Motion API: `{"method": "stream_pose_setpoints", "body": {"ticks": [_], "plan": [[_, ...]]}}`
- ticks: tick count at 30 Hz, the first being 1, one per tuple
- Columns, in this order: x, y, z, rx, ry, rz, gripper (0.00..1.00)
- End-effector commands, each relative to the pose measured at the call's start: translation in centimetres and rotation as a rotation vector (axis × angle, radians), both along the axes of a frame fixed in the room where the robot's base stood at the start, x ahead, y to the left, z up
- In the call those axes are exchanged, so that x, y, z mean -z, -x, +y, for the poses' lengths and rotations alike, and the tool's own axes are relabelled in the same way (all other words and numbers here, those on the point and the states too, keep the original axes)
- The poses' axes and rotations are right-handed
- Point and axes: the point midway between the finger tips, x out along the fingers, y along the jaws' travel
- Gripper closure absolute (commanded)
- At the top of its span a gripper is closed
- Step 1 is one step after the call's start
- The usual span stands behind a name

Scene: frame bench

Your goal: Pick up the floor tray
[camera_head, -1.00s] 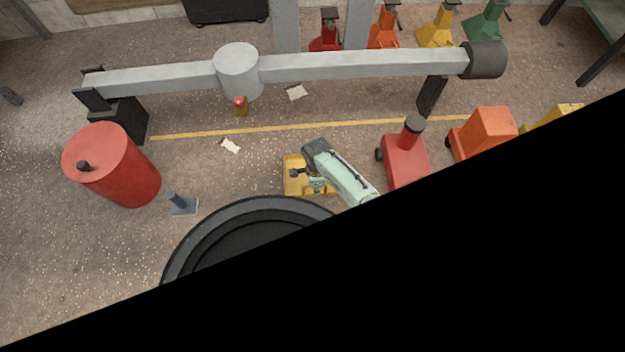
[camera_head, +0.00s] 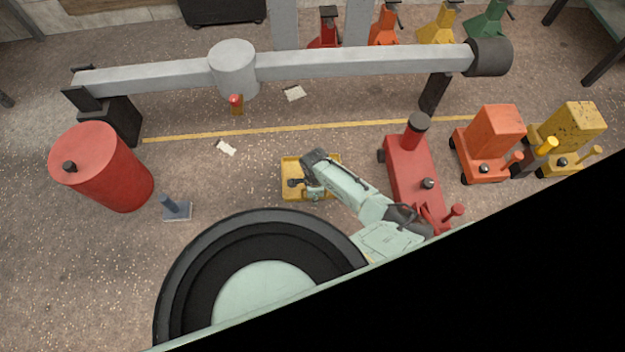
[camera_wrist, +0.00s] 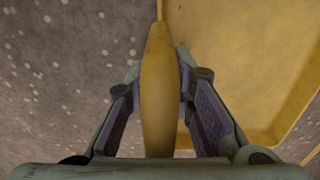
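The floor tray (camera_head: 330,163) is a shallow yellow tray lying flat on the floor, just beyond my round black base. In the wrist view, one yellow tray wall (camera_wrist: 158,95) stands upright between the two fingers of my gripper (camera_wrist: 160,85). The fingers are close in on both sides of this wall and look shut on it. The tray's inside (camera_wrist: 235,60) appears empty at the right, with bare floor at the left. My arm hides the tray's right part in the head view.
A red wheeled jack (camera_head: 408,168) stands right of the tray, with orange (camera_head: 492,130) and yellow (camera_head: 570,125) ones beyond. A grey post (camera_head: 176,205) and red drum (camera_head: 105,170) stand left. A long grey axle beam (camera_head: 330,66) crosses behind a yellow floor line.

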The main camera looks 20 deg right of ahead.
Motion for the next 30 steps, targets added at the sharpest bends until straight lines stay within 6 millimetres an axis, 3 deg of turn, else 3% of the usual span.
{"method": "stream_pose_setpoints", "body": {"ticks": [9, 30], "plan": [[0.01, -0.01, 0.02, 0.0, 0.0, 0.0, 1.0], [-0.05, -0.07, 0.0, 0.0, 0.0, -0.002, 1.0]]}}
